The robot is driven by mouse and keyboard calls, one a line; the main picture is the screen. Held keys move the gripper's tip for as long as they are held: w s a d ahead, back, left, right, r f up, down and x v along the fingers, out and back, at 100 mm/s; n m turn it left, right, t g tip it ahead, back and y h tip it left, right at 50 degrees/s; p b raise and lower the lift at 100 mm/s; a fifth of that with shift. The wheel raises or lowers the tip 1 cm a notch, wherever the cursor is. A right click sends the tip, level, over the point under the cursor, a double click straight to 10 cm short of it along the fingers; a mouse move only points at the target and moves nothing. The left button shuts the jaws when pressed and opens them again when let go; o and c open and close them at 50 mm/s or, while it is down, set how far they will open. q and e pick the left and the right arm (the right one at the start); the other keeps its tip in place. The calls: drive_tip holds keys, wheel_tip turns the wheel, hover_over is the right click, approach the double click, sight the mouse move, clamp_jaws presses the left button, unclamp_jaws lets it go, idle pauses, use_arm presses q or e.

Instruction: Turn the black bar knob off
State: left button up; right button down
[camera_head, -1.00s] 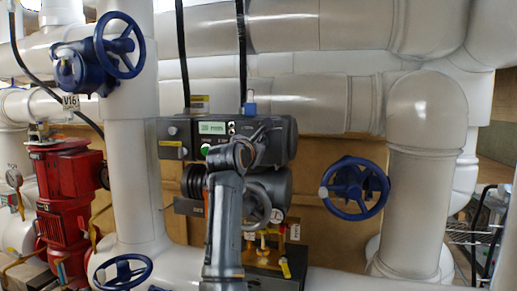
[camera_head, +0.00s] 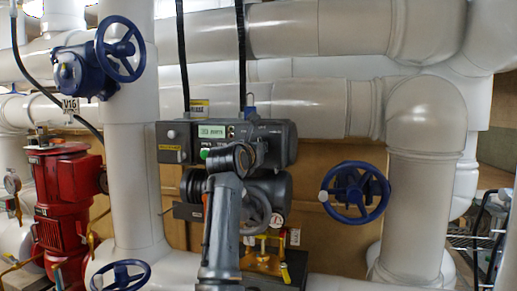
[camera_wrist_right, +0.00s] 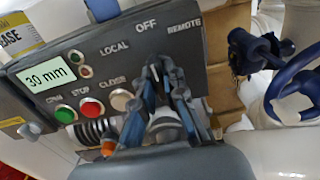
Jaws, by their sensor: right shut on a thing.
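The grey actuator control box (camera_head: 180,130) hangs on the pipework in the middle of the head view. In the right wrist view its panel (camera_wrist_right: 105,70) has the labels LOCAL, OFF and REMOTE around the black bar knob (camera_wrist_right: 155,72). The knob has a pale mark, and the fingers partly hide it. My right gripper (camera_wrist_right: 164,72) is shut on the knob, with a finger on each side. In the head view my right arm hides most of this gripper and the knob. My left gripper is not in view.
Green (camera_wrist_right: 65,115), red (camera_wrist_right: 92,108) and pale (camera_wrist_right: 122,99) buttons sit left of the fingers, below a display (camera_wrist_right: 47,77) reading 30 mm. Blue handwheels (camera_head: 355,192) and white pipes (camera_head: 425,140) flank the box. A red pump (camera_head: 65,205) stands at left.

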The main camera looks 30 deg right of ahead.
drive_tip(key=c, duration=1.4)
unclamp_jaws()
drive_tip(key=shift+a, duration=0.1)
drive_tip(key=v, duration=0.7)
drive_tip(key=shift+s+f, duration=0.1)
